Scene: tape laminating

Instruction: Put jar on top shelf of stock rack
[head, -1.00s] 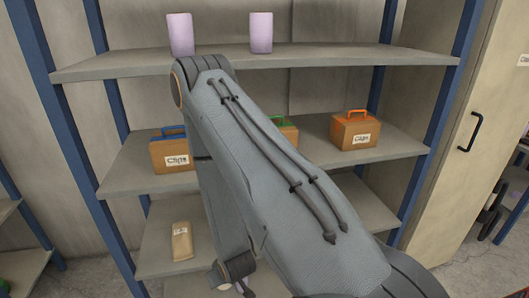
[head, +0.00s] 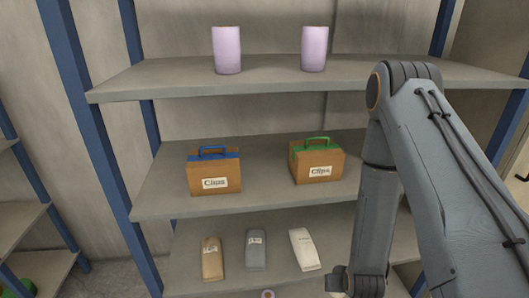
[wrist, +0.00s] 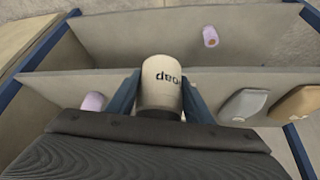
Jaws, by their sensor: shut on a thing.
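My gripper (wrist: 159,84) is shut on a pale, cream-white jar (wrist: 160,98) with dark lettering that reads upside down in the wrist view. A finger lies on each side of it. In the head view the gripper and jar are not clearly visible; my arm reaches down at the right. The stock rack has blue posts (head: 88,150) and grey shelves. Its highest visible shelf (head: 165,76) bears two lavender cups, a left one (head: 227,50) and a right one (head: 314,49). There is bare shelf left of, between and right of them.
The middle shelf holds a blue-handled Clips box (head: 214,173) and a green-handled one (head: 317,162). Below lie tan (head: 212,259), grey (head: 256,250) and white (head: 304,249) packets. Lavender items (wrist: 210,37) also show in the wrist view. Another rack (head: 25,215) stands left.

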